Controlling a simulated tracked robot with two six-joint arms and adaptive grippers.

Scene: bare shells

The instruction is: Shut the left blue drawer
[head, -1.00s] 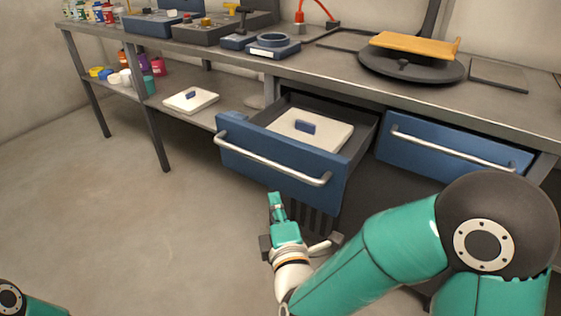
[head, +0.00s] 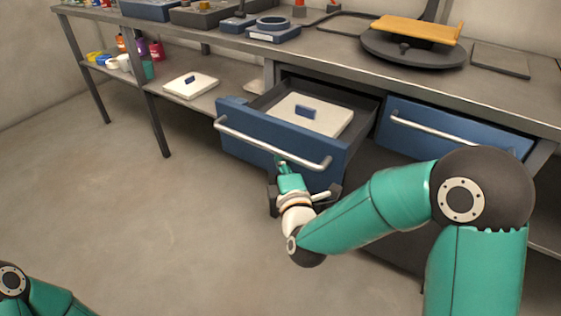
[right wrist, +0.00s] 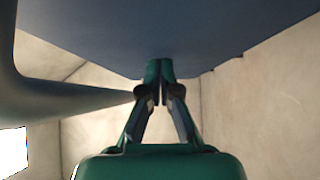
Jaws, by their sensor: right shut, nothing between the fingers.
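The left blue drawer (head: 238,142) stands pulled out under the workbench in the head view, with a long metal bar handle (head: 270,146) across its front. A white panel with a small blue grip (head: 320,113) lies inside it. My right gripper (head: 281,160) is shut and empty, its fingertips at the drawer front, just below the handle. In the right wrist view the fingertips (right wrist: 158,72) are close against the blue front (right wrist: 215,45), with the handle bar (right wrist: 70,95) at the left. I cannot tell whether they touch. My left gripper is out of view.
The right blue drawer (head: 450,130) looks closed. A dark turntable (head: 412,52) with an orange board (head: 415,29) stands on the benchtop. A lower shelf at the left holds another white panel (head: 190,86) and several small jars. The floor in front is clear.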

